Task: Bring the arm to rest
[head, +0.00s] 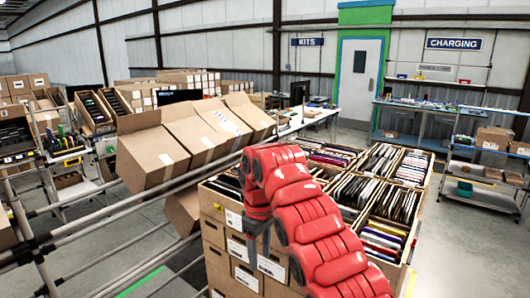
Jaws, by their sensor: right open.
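My right arm is red and comes in from the lower right of the head view. It arches up and bends down at its far end. My right gripper (258,243) is the small dark part below the bend, pointing down. It is open and I see nothing between its fingers. It hangs in front of the stacked cartons (215,235); whether it touches them I cannot tell. My left gripper is not in view.
Open cartons filled with upright sleeves (385,205) stand behind and right of the arm. Tilted closed cartons (150,155) rest on a metal pipe rack (110,215) at left. A shelf cart (485,185) stands at right. Grey floor (460,240) is clear at lower right.

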